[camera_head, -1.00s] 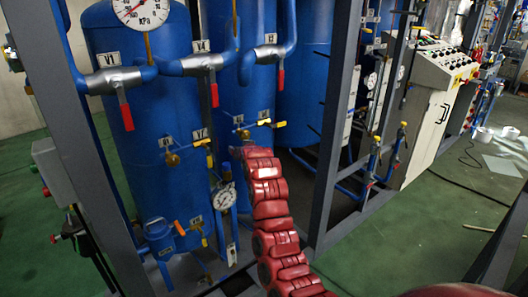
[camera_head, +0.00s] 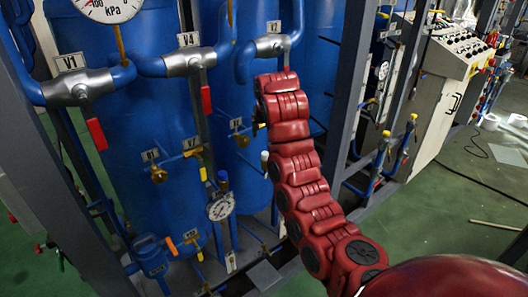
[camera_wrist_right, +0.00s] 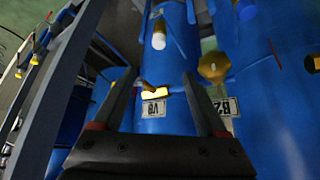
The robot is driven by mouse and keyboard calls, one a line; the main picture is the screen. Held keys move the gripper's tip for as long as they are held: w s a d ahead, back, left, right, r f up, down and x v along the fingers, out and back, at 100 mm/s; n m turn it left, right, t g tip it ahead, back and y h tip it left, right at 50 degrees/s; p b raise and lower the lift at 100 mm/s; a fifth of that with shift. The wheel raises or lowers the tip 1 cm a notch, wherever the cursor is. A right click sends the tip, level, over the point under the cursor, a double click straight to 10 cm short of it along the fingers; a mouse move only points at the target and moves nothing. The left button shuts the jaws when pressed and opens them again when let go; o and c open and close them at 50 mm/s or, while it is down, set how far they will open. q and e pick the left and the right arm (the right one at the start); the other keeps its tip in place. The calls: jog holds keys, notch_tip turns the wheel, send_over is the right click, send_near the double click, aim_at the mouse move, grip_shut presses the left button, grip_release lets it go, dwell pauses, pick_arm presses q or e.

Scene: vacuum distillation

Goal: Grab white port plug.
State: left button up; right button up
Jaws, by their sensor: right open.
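A small white port plug (camera_head: 264,158) shows just left of my red right arm in the head view, below the V6 tag. My right gripper (camera_wrist_right: 160,76) is open, with no object held. The yellow handle of the V6 valve (camera_wrist_right: 155,92) shows between its fingers; I cannot tell if they touch. In the head view my arm hides most of this gripper. My left gripper is not in view.
Blue tanks (camera_head: 135,130) with red-handled valves fill the left and middle. A round gauge (camera_head: 222,208) and a blue-capped piece (camera_head: 223,180) stand near the plug. Grey frame posts (camera_head: 356,80) rise right of my arm. A control cabinet (camera_head: 445,90) stands at right.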

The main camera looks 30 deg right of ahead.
jog(key=p, duration=0.3)
send_over(265, 154)
jog(key=s+a, duration=0.1)
jog(key=s, duration=0.1)
notch_tip(265, 154, down, 10)
jog(key=shift+f+p, duration=0.15)
jog(key=shift+p, duration=0.35)
jog(key=shift+p+x, duration=0.55)
jog(key=shift+x, duration=1.75)
jog(key=shift+s+f, duration=0.1)
jog(key=shift+s, duration=0.05)
grip_shut()
